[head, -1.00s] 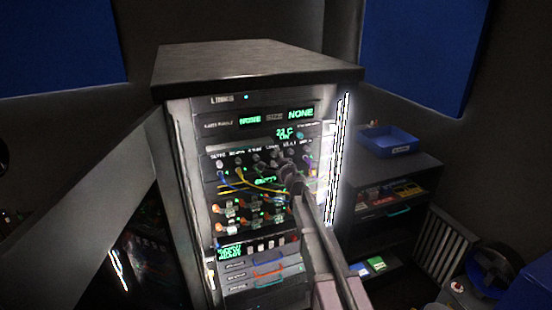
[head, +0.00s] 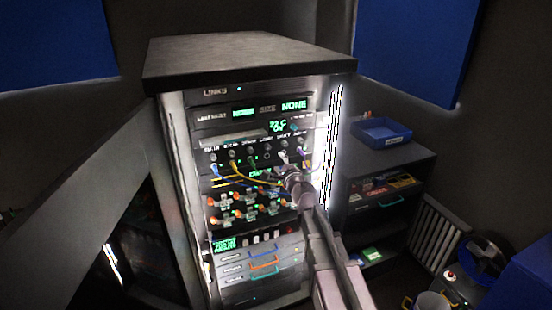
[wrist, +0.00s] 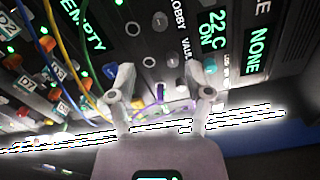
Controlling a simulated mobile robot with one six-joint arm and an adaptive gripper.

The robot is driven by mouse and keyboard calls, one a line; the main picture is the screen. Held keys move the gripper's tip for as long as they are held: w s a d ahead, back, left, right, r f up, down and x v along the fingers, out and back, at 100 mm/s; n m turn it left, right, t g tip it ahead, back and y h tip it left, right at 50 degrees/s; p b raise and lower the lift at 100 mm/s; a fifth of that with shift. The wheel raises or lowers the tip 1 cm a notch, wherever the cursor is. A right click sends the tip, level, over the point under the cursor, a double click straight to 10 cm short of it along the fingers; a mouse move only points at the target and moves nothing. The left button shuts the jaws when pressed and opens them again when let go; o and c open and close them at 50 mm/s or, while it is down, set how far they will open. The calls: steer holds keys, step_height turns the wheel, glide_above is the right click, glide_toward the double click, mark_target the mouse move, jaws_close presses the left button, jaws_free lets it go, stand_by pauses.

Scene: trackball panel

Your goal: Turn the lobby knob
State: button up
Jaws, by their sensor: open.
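The rack panel (head: 225,160) has a row of round fittings under small labels, some with cables plugged in. In the wrist view the LOBBY label (wrist: 180,14) is turned sideways, with a round grey knob (wrist: 160,20) beside it, above my gripper's fingers. My gripper (wrist: 166,68) is open, its fingertips apart, with nothing gripped; a purple cable shows behind and between them. In the head view my gripper (head: 292,178) is in front of the panel's right side, below the label row, and hides part of it. Whether the fingers touch the panel cannot be told.
Yellow and blue cables (head: 243,177) hang across the panel left of my gripper. Orange-tipped switches (head: 215,220) and drawers (head: 265,268) are below. A bright light strip (head: 331,150) runs along the rack's right edge. A blue tray (head: 381,133) stands on a side cabinet.

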steer(key=shift+v, duration=0.85)
steer(key=s+a+f+n+g+y, duration=0.2)
steer(key=s+a+f+n+g, duration=0.1)
steer(key=s+f+n+g, duration=0.9)
steer(key=s+d+f+n+g+h, duration=0.2)
steer(key=s+d+f+h, duration=0.1)
steer(key=s+d, duration=0.3)
steer(key=s+d+f+n+g+h, duration=0.3)
steer(key=s+d, duration=0.3)
steer(key=s, duration=0.5)
steer(key=shift+d+f+n+h, duration=0.3)
steer(key=shift+h, duration=0.5)
